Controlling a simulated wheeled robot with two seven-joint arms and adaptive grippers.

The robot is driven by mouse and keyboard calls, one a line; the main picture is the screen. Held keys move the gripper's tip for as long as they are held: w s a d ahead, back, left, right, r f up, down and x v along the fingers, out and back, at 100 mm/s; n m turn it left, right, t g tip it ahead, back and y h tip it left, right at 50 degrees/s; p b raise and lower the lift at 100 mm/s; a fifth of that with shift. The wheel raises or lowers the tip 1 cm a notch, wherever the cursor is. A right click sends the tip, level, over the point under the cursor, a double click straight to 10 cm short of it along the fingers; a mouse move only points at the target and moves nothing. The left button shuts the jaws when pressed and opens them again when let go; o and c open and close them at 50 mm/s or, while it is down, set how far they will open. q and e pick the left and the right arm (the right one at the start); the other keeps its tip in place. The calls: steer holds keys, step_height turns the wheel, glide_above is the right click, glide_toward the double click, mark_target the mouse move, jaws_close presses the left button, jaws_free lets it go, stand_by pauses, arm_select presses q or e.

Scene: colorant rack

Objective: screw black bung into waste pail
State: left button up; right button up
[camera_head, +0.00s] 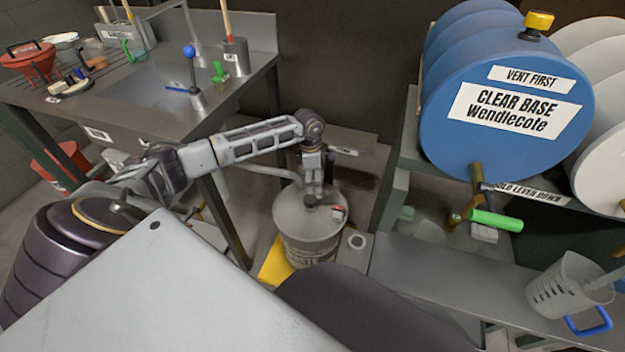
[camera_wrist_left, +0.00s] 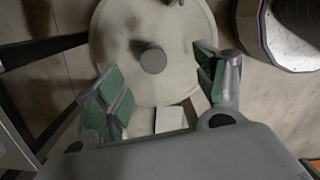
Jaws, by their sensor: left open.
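The waste pail (camera_head: 305,243) is a grey round drum with a "WASTE" label, standing on the floor below my left arm. My left gripper (camera_head: 312,190) points down over its lid. In the left wrist view the pale lid (camera_wrist_left: 120,40) fills the top middle, with a round grey knob, seemingly the bung (camera_wrist_left: 153,60), near its centre. The left gripper (camera_wrist_left: 158,72) is open, its green-padded fingers apart on either side of the knob and not visibly touching it. Whether the bung is seated or loose cannot be told. My right gripper is out of view.
A small red item (camera_head: 338,212) sits on the lid's right side. A metal sink bench (camera_head: 150,85) stands at left, near my arm. A shelf with a blue drum (camera_head: 500,110) and a grey ledge (camera_head: 450,285) are at right. A yellow plate (camera_head: 274,266) lies by the pail.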

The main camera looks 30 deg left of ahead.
arm_select(q)
steer(key=shift+w+a+r+y, duration=0.15)
steer(key=shift+a+y, duration=0.1)
steer(key=shift+a, duration=0.2)
steer(key=shift+a+r+y, duration=0.1)
steer(key=shift+a+y, duration=0.15)
steer(key=shift+a, duration=0.2)
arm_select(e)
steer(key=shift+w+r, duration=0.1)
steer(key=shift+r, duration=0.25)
arm_select(q)
steer(key=shift+f+b, duration=0.2)
steer(key=shift+b, duration=0.15)
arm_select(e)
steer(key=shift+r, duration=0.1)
